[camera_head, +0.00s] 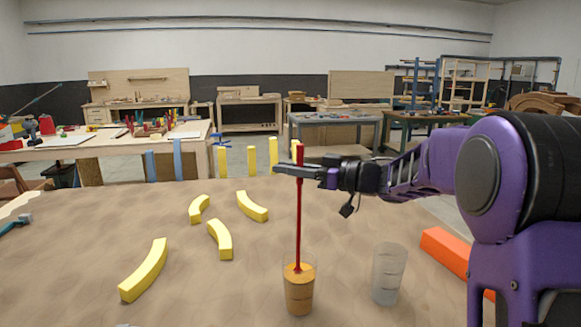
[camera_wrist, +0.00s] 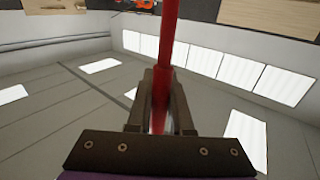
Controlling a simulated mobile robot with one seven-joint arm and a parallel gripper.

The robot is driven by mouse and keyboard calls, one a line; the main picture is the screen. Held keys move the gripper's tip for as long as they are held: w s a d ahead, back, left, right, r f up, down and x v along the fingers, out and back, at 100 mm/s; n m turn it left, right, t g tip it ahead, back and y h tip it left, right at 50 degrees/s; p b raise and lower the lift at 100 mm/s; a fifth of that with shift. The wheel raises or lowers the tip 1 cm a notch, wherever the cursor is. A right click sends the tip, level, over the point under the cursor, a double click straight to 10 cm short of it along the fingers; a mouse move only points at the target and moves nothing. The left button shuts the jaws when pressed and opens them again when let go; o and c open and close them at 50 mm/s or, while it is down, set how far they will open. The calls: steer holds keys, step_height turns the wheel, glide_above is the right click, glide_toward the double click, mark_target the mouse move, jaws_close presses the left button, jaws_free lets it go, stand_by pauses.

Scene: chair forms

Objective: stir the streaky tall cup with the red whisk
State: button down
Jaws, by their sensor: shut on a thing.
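My gripper (camera_head: 300,171) is shut on the upper part of the red whisk (camera_head: 298,220), and the whisk stands nearly upright. In the wrist view the red shaft (camera_wrist: 168,35) runs between the fingers (camera_wrist: 160,108). The whisk's lower end is at the mouth of a tall cup (camera_head: 299,297) with orange-brown, banded contents, near the front middle of the table. The tip looks to be inside the cup, and how deep it reaches is hidden. The cup stands upright, well below my gripper.
A clear greyish cup (camera_head: 388,275) stands to the right of the brown one. An orange bar (camera_head: 446,249) lies further right, partly behind my arm. Several curved yellow pieces (camera_head: 220,240) lie at the left and middle of the brown table (camera_head: 70,235), with upright yellow posts (camera_head: 252,161) behind.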

steer(key=shift+s+n+g, duration=0.1)
steer(key=shift+n+g, duration=0.2)
steer(key=shift+g, duration=0.2)
steer(key=shift+r, duration=0.15)
step_height(320, 180, up, 16)
stand_by(1.3)
stand_by(0.6)
step_height(320, 180, up, 4)
steer(key=shift+f, duration=0.1)
stand_by(0.4)
stand_by(1.0)
